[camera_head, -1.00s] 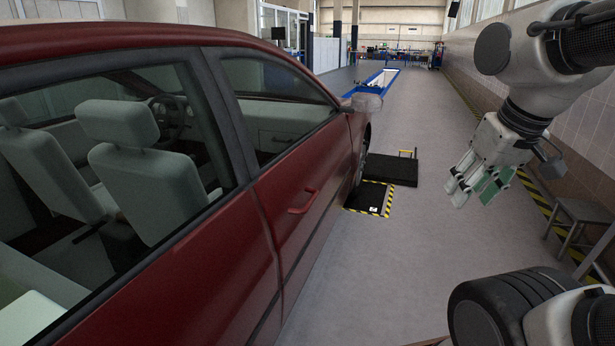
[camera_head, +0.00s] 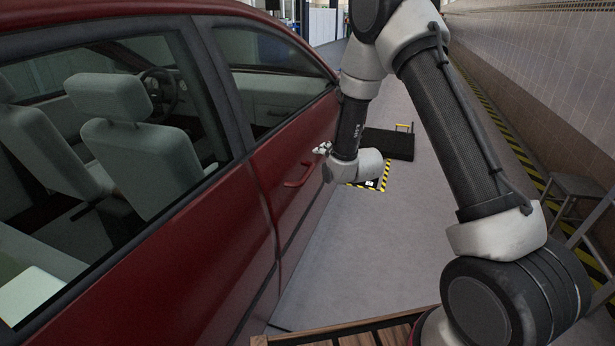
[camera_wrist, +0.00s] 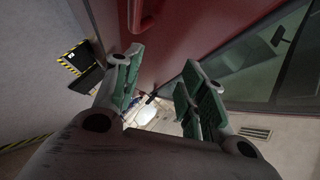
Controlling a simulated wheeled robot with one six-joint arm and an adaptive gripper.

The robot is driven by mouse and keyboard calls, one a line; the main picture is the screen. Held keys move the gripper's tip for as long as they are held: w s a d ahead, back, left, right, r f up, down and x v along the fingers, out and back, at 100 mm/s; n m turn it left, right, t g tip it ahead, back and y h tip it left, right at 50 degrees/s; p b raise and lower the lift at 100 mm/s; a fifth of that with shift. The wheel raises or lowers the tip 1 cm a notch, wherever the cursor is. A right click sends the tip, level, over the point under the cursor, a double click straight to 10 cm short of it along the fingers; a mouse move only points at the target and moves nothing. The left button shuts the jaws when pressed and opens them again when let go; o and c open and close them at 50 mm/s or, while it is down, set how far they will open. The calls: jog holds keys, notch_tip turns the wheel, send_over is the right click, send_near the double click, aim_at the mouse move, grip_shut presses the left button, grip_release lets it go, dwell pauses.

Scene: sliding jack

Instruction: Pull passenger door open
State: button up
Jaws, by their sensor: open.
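The red car's passenger door (camera_head: 298,206) is shut, flush with the body in the head view. Its red handle (camera_head: 299,176) sticks out below the window. My gripper (camera_head: 323,148) is beside the door, a little beyond and above the handle; the wrist hides most of it. In the wrist view my gripper (camera_wrist: 163,75) is open, its green-padded fingers apart with nothing between them. The red door panel (camera_wrist: 190,35) is close in front of it. A red bar, likely the handle (camera_wrist: 148,20), shows at the top, beyond the left finger. I cannot tell whether a fingertip touches the door.
A dark block (camera_head: 388,143) and a yellow-black marked floor patch (camera_head: 376,183) lie beyond the wrist. A stool (camera_head: 575,188) stands at the right by the tiled wall (camera_head: 530,75). The floor (camera_head: 420,240) between car and wall is mostly clear.

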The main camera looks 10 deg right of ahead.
aim_at(309, 176)
jog(key=a+f+m+t+y, duration=0.1)
jog(key=a+f+m+t, duration=0.15)
jog(key=f, duration=0.75)
jog(key=x, duration=0.7)
jog(key=shift+a, duration=0.4)
grip_shut()
